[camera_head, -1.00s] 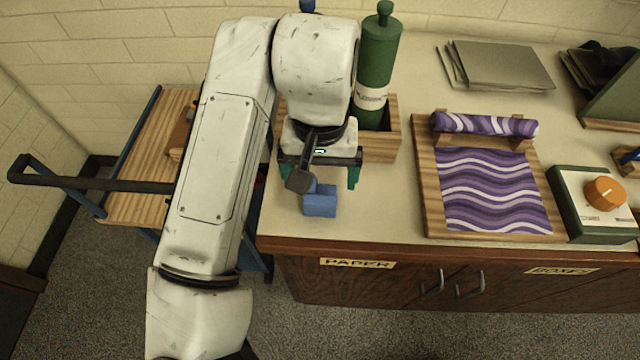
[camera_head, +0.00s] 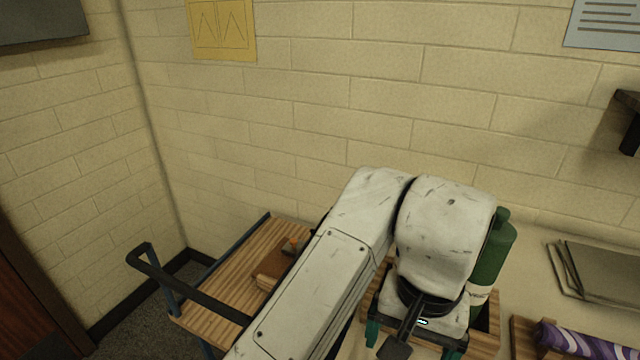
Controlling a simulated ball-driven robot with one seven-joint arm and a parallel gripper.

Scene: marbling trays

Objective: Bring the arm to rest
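My arm (camera_head: 320,290) reaches from the bottom edge of the picture up over the counter and bends down at the wrist. My gripper (camera_head: 412,343) hangs at the lower edge, in front of a wooden crate and a green bottle. Its two teal fingers stand wide apart, and I see nothing held between them. The area just below the fingers is cut off by the picture's edge.
The green bottle (camera_head: 495,252) stands in the wooden crate (camera_head: 486,330), close behind my wrist. Grey sheets (camera_head: 600,275) and a purple patterned roll (camera_head: 565,342) lie to the right. A wooden cart (camera_head: 225,285) with a dark handle stands left. Brick walls close off the back.

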